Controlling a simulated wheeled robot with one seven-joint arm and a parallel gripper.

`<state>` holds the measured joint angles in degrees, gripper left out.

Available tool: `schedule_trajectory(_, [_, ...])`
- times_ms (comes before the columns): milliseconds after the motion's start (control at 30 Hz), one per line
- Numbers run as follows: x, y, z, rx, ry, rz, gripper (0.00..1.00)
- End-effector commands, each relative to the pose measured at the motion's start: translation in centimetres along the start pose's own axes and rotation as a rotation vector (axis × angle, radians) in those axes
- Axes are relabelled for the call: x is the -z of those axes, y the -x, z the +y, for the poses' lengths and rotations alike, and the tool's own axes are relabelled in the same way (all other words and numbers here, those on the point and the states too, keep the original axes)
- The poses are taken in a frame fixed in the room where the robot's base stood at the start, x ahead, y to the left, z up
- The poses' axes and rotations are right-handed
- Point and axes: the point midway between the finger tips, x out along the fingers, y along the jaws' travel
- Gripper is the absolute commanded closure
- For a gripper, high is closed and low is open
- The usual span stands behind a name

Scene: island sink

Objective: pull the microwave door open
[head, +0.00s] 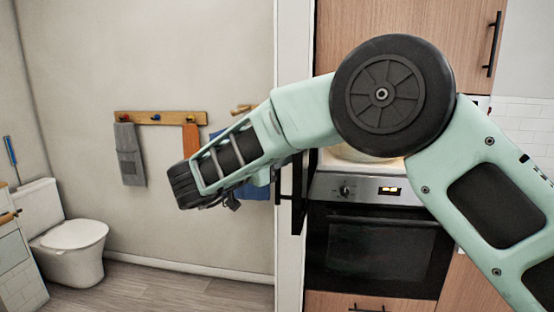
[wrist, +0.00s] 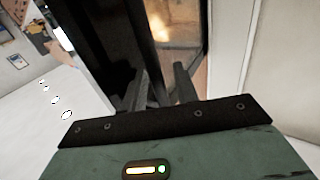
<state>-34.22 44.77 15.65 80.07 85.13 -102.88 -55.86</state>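The microwave stands above the oven, mostly hidden behind my arm in the head view. Its lit interior (head: 350,156) shows below my elbow, and in the wrist view as a warm glow (wrist: 177,28). The dark microwave door (head: 298,192) stands swung out at the left side, seen nearly edge-on. In the wrist view the dark door (wrist: 105,45) fills the upper left and middle. My gripper (wrist: 162,85) has its two fingers apart, close to the door's edge. I cannot tell whether they touch it. The fingertips are not clear in the head view.
The built-in oven (head: 375,250) is below the microwave, with wooden cabinets around it. A white wall edge (head: 290,60) runs just left of the cabinets. A toilet (head: 70,245) and a hook rack (head: 160,118) are farther left. Floor at the left is clear.

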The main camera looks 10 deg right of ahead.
Motion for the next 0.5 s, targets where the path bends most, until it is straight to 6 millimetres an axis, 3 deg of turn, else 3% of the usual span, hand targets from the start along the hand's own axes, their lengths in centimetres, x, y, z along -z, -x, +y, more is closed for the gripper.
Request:
schedule_trajectory(267, [-0.3,0.7,-0.1,0.005,0.002,-0.003,0.7])
schedule_trajectory(500, [-0.6,4.9,-0.1,0.007,0.0,-0.003,0.7])
